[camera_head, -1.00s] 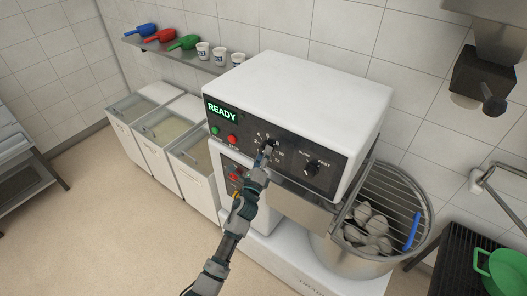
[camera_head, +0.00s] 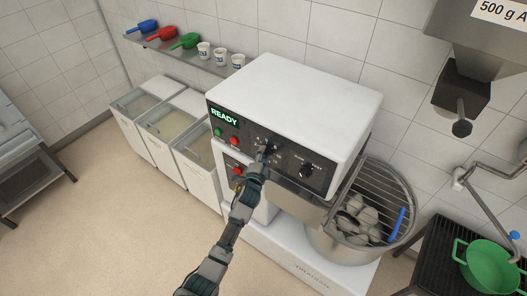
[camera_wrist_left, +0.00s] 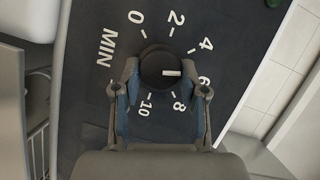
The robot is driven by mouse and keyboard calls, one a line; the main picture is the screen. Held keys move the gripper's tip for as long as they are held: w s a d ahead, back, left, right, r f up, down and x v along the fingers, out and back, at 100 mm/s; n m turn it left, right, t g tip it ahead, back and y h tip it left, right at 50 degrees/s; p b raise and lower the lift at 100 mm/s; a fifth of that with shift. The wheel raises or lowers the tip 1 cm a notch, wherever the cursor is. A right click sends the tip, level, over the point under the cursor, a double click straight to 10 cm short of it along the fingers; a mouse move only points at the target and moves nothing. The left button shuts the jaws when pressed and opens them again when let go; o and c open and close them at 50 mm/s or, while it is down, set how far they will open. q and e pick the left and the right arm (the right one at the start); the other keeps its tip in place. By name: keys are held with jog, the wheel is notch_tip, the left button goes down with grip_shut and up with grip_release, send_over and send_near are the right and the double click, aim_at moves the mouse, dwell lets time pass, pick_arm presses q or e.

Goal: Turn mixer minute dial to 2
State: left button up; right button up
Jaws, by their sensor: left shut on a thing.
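The mixer (camera_head: 300,95) is a white machine with a dark front panel and a lit "READY" display. In the left wrist view, the black minute dial (camera_wrist_left: 155,62) is ringed by the numbers 0 to 10, with "MIN" at the left. Its white mark points right, roughly between 4 and 6 and nearer 6. My left gripper (camera_head: 264,152) is at the dial in the head view. In the left wrist view, its fingers (camera_wrist_left: 160,80) are on both sides of the dial, closed on it. My right gripper is out of view.
A second knob (camera_head: 306,170) sits right of the dial; green and red buttons (camera_head: 234,141) sit left. The wire-guarded bowl (camera_head: 345,250) stands at the lower right. Bins (camera_head: 165,125) stand left, below a shelf with scoops and cups (camera_head: 221,54).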

pick_arm(q)
jog(key=n+g+h, duration=0.1)
jog(key=n, duration=0.2)
jog(key=n+g+h, duration=0.1)
jog(key=n+g, duration=0.1)
jog(key=n, duration=0.2)
jog(key=n+g+h, duration=0.1)
jog(key=n+g, duration=0.1)
jog(key=n, duration=0.1)
jog(key=shift+w+a+r+h, duration=0.3)
jog(key=shift+a+h, duration=0.1)
jog(key=shift+f+n, duration=0.1)
jog(key=shift+n, duration=0.2)
jog(key=shift+f+g, duration=0.1)
jog(key=shift+g, duration=0.2)
